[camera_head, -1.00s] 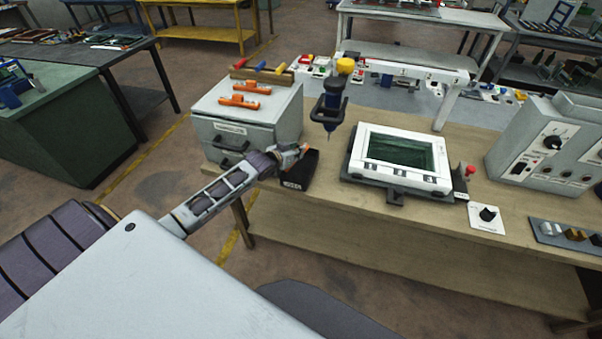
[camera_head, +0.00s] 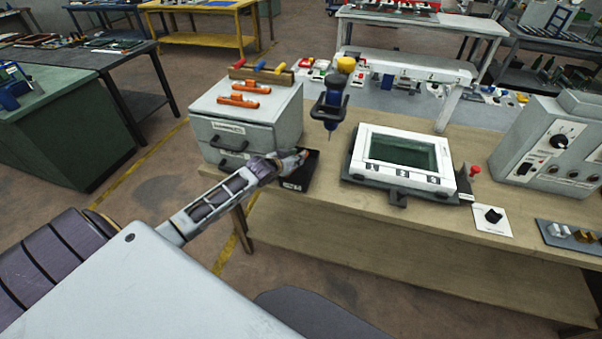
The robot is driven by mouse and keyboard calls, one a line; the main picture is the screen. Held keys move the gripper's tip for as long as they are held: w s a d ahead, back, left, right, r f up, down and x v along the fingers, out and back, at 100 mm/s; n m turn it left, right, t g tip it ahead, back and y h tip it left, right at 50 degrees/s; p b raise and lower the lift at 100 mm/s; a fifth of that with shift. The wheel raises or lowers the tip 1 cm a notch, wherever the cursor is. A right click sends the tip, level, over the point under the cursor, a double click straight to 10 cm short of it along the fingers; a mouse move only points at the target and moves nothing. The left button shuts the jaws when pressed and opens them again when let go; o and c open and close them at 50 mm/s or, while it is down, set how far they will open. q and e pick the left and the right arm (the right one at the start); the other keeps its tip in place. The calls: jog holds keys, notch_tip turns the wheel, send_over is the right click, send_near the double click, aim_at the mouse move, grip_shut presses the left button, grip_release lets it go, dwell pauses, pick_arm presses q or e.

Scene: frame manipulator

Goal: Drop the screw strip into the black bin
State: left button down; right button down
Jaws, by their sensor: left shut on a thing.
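The black bin (camera_head: 297,184) stands at the front left of the wooden workbench, beside the grey drawer cabinet. My left gripper (camera_head: 300,157) is over the bin's opening, at its left and back part. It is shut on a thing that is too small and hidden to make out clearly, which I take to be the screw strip. The inside of the bin is mostly dark and partly covered by the gripper. My right gripper is not in view.
The grey cabinet (camera_head: 232,138) with orange tools on top stands close behind the arm. A blue screwdriver (camera_head: 330,104) hangs right of the bin. A white framed fixture (camera_head: 402,160) stands farther right. Bare bench top lies between bin and fixture.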

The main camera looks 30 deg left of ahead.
pick_arm(q)
jog(key=c, duration=1.1)
grip_release()
jog(key=shift+c, duration=0.2)
jog(key=shift+r, duration=5.05)
